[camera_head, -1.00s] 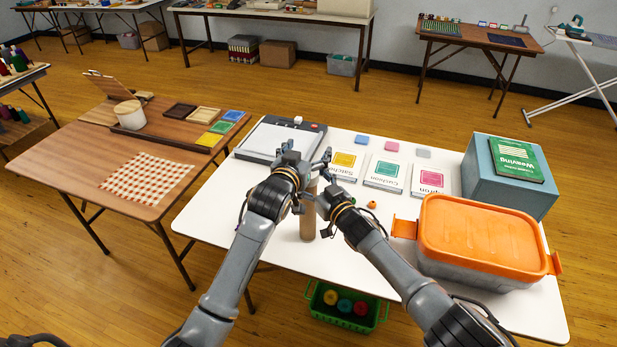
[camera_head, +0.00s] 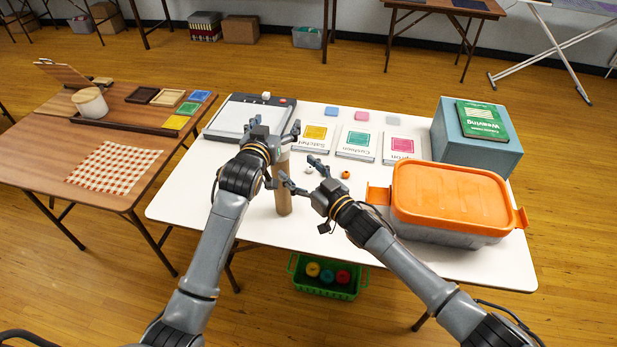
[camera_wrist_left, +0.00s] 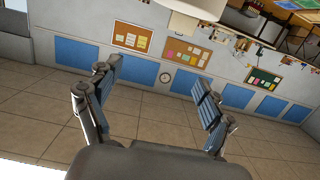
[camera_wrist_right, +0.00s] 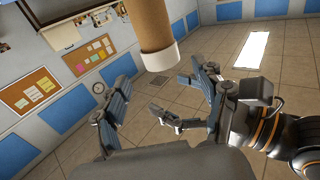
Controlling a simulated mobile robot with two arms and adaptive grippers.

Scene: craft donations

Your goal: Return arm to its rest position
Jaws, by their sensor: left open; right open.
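My left gripper (camera_head: 276,126) is open and empty at the left, above the white table near the lightbox. My left gripper's fingers also show at the right of that view. The left wrist view shows empty spread fingers.
A clear bin with an orange lid (camera_head: 450,198) stands right of my right arm. Behind it is a blue-grey box (camera_head: 478,150) with a green book.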

